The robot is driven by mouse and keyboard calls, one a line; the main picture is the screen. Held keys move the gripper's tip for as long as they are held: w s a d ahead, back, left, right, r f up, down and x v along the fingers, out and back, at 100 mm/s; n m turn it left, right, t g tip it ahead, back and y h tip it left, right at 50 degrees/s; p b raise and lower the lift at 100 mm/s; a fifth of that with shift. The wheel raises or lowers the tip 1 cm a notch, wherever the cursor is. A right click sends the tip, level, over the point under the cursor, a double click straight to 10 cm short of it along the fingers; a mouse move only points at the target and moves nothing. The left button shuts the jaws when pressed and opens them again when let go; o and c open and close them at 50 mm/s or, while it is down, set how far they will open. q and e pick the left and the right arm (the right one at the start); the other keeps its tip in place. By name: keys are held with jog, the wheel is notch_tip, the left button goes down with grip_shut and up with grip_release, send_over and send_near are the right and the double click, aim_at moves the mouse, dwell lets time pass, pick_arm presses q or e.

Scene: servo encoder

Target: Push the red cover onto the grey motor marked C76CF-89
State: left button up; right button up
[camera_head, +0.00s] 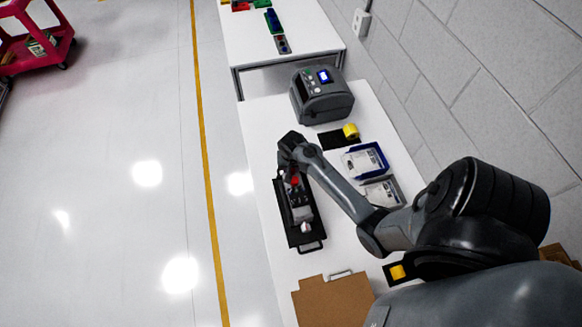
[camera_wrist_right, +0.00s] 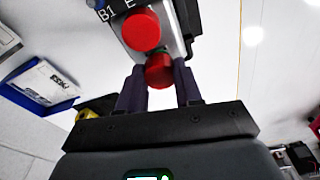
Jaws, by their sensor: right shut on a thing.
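My right gripper (camera_head: 292,168) is over the far end of a black tray (camera_head: 306,238) in the head view. In the right wrist view, my right gripper (camera_wrist_right: 160,73) is shut on a red cover (camera_wrist_right: 159,76), held between its two dark fingers. The held cover is close to a grey body (camera_wrist_right: 173,22), apparently the motor; whether they touch I cannot tell. A second round red part (camera_wrist_right: 141,30) sits on that body's face. Lettering "B1 E" shows beside it; the mark C76CF-89 is not readable. The head view shows a small red patch (camera_head: 295,181) below the gripper. My left gripper is not in view.
A grey label printer (camera_head: 320,95) stands at the table's far end, with a yellow roll (camera_head: 350,131) near it. A blue bin (camera_head: 381,153) with papers lies right of the tray. Brown cardboard (camera_head: 335,302) lies at the near end.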

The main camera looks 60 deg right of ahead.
jog(key=shift+f, duration=0.2)
dwell(0.3)
jog(key=shift+f, duration=0.45)
dwell(0.3)
jog(key=o, duration=1.1)
jog(key=shift+c, duration=0.2)
jog(key=shift+r, duration=0.1)
